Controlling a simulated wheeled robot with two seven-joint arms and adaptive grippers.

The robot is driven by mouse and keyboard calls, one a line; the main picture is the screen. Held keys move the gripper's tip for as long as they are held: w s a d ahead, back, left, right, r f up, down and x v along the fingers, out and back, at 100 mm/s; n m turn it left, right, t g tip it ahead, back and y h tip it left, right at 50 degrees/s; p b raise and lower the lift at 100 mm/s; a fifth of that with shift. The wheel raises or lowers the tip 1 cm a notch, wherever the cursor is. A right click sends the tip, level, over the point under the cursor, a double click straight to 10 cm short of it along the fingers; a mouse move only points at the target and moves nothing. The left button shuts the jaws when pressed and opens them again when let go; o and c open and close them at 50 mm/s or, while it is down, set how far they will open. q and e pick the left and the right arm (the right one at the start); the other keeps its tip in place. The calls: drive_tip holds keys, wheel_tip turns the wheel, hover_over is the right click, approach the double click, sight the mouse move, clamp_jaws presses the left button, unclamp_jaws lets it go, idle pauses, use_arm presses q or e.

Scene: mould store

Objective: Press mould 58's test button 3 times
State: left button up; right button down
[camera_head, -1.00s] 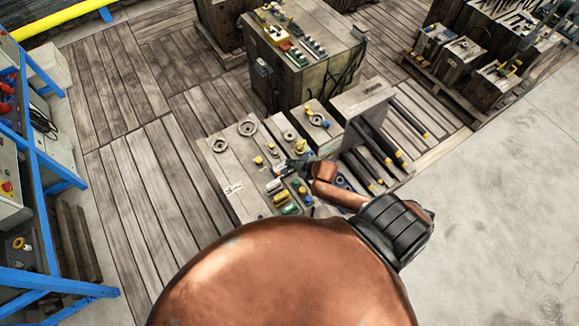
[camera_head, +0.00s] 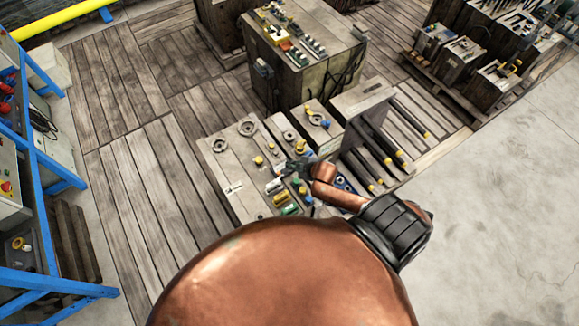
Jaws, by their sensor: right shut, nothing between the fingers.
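A grey mould (camera_head: 226,170) lies at the middle of the view, with round rings, coloured fittings and a small white label (camera_head: 233,188) on its top. The label is too small to read, so I cannot tell whether this is mould 58. My right gripper (camera_head: 281,169) is shut and empty, low over the fittings of this mould. The arm and gripper hide part of the top. I cannot tell which fitting is the test button, or whether the fingertips touch anything. My left gripper is not in view.
A taller mould block (camera_head: 310,75) with fittings stands behind. A mould half with dark pillars (camera_head: 375,150) is at the right. More moulds sit on a pallet (camera_head: 440,90) at the upper right. A blue rack (camera_head: 45,180) stands at the left. Concrete floor (camera_head: 500,230) is clear at the right.

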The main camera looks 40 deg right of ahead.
drive_tip(key=shift+f, duration=0.25)
drive_tip(key=shift+r, duration=0.1)
idle(0.4)
drive_tip(key=shift+r+p, duration=0.8)
drive_tip(key=shift+p, duration=0.1)
wheel_tip(320, 180, up, 5)
drive_tip(key=p, duration=0.5)
drive_tip(key=shift+r, duration=0.1)
idle(0.5)
